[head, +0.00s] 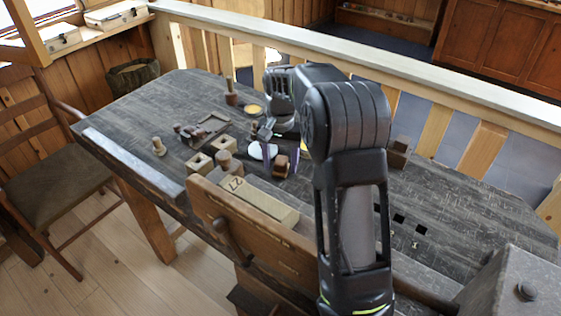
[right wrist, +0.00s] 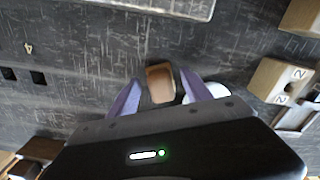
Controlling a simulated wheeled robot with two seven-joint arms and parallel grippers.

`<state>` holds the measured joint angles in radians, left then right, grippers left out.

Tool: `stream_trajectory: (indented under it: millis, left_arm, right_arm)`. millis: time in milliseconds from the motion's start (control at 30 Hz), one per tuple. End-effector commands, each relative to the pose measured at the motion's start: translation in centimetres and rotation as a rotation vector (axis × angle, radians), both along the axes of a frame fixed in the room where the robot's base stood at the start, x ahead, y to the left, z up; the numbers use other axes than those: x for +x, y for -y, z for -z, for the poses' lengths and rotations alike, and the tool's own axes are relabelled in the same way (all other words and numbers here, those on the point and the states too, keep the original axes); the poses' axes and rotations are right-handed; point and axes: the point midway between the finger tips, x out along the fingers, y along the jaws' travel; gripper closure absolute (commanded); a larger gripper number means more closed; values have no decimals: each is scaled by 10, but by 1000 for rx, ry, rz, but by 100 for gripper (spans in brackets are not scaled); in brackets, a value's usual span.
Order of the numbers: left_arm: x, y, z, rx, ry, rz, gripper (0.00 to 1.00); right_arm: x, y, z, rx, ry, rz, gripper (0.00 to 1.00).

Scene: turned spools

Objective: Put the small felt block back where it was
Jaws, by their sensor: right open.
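A small brown block (head: 281,166), which looks like the felt block, sits on the dark table near its middle. It also shows in the right wrist view (right wrist: 160,84), with a paler rim on one side. My right gripper (head: 279,158) is low over the table with its purple fingers apart, one on each side of the block. In the right wrist view the open fingers (right wrist: 160,80) flank the block, with a gap visible on each side. I cannot tell whether a finger touches it. My left gripper is not in view.
A white round piece (head: 262,151) lies close beside the fingers. Wooden blocks with holes (head: 199,164), a turned cylinder (head: 229,166) and a long pale numbered block (head: 260,198) stand to the left and front. Dark squares (head: 398,218) mark the fairly clear right side.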

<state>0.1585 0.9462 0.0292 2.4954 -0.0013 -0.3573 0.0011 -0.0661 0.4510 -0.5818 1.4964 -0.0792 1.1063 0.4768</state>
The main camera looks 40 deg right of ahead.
Motion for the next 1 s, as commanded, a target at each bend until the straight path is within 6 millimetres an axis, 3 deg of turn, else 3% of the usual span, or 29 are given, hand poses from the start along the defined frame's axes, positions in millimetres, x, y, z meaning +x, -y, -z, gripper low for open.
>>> stream_trajectory:
  millis: [233, 700, 1000]
  left_arm:
    - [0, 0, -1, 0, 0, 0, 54]
    - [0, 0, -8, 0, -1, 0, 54]
    - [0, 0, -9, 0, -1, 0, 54]
  right_arm:
    - [1, 0, -25, -1, 5, -1, 43]
    - [1, 1, -114, -2, 2, 0, 43]
    - [0, 0, -123, -1, 1, 0, 43]
